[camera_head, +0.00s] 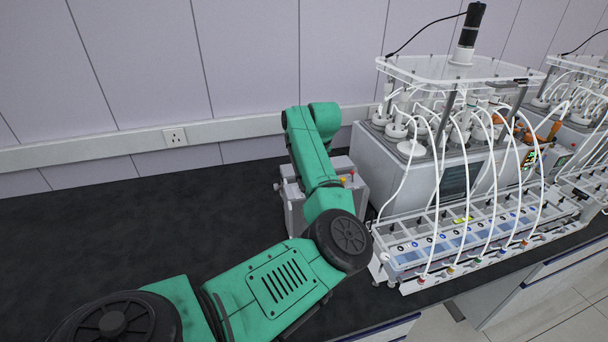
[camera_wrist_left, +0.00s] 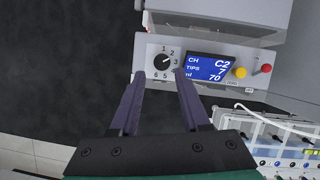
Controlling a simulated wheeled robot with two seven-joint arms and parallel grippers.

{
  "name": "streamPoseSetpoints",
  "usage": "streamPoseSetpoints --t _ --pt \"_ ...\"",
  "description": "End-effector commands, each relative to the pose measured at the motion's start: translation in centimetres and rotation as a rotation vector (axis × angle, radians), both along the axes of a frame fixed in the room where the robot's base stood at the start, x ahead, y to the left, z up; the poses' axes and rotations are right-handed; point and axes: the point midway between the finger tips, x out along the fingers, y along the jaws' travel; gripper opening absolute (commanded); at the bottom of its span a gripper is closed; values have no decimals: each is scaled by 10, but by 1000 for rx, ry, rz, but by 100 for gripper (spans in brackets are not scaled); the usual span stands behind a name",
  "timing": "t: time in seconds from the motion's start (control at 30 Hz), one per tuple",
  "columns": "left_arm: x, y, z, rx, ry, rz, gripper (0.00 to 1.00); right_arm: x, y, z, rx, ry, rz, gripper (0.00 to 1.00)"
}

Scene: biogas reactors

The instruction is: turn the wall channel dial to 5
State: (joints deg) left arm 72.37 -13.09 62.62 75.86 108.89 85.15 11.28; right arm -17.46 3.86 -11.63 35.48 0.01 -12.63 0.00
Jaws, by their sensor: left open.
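In the left wrist view a black round channel dial (camera_wrist_left: 163,62) sits on the light grey front panel of a box, with the numbers 1 to 6 around it. In the head view the grey box (camera_head: 294,207) is partly hidden behind my green left arm, and the dial and gripper are hidden.
A yellow button (camera_wrist_left: 240,72) and a red button (camera_wrist_left: 266,68) are right of the display. A reactor unit (camera_head: 432,178) with many white tubes and a rack (camera_head: 400,272) stands close to the box's right. The dark bench (camera_head: 130,235) is clear on the left.

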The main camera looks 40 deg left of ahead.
Motion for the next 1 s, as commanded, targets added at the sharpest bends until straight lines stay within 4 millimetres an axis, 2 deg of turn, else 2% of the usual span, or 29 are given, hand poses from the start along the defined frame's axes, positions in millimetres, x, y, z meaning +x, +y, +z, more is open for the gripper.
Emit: streamPoseSetpoints --t 0.03,0.23,0.53,0.57,0.6,0.67,1.0 --pt "1 5 -7 0 6 -1 46 1 0 11 -1 0 0 50" --pt "7 17 -41 1 2 -1 46 3 -7 22 -9 -5 2 50" --pt "9 19 -49 2 0 -1 46 4 -9 21 -13 -6 1 50" --pt "9 19 -49 2 0 -1 39 4 -9 21 -13 -6 1 50" --pt "9 19 -49 2 0 -2 23 4 -9 21 -13 -6 1 50" --pt "9 19 -49 2 0 -2 0 4 -9 22 -13 -6 0 50" --pt "9 19 -50 2 -1 -25 0 4 -10 18 -13 -7 0 50"
